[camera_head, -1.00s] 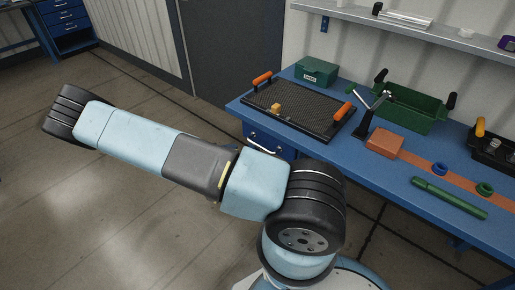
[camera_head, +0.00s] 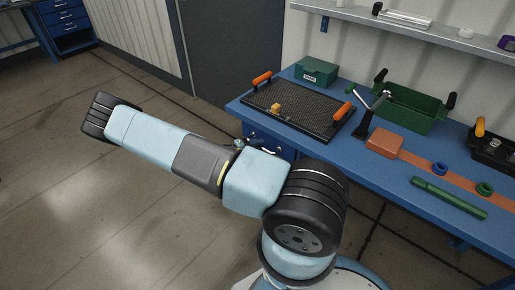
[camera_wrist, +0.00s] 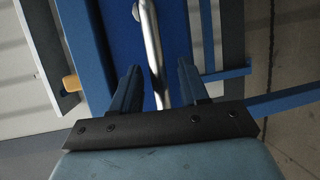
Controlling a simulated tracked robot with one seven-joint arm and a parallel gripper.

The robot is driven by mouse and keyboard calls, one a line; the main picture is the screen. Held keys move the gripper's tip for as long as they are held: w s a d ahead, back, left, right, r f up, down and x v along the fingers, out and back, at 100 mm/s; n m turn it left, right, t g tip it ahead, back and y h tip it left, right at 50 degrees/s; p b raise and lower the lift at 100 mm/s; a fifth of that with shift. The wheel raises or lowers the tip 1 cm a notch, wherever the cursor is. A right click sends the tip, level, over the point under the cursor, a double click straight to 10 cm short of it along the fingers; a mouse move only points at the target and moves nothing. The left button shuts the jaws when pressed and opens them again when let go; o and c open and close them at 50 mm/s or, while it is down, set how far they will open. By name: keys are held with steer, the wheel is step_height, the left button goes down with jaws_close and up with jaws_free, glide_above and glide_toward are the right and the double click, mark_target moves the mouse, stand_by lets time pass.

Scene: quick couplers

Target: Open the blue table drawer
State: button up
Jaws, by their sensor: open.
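The blue drawer (camera_head: 283,151) is under the left end of the blue workbench in the head view, partly hidden by my arm. Its front (camera_wrist: 115,30) shows as a blue panel in the wrist view. A silver bar handle (camera_wrist: 151,42) runs along that panel. My gripper (camera_wrist: 159,66) is open, with one blue finger on each side of the handle's lower part. I cannot tell whether either finger touches it. In the head view my arm hides most of the gripper. The drawer looks shut.
On the workbench (camera_head: 340,150) stand a black mesh tray (camera_head: 300,112) with orange handles, a green box (camera_head: 316,71), a green bin (camera_head: 408,110) and an orange-brown block (camera_head: 384,145). A shelf (camera_head: 400,25) hangs above. The floor to the left is clear.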

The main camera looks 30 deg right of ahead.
steer(key=shift+d+f, duration=0.1)
steer(key=shift+d, duration=0.35)
jaws_close()
stand_by(0.3)
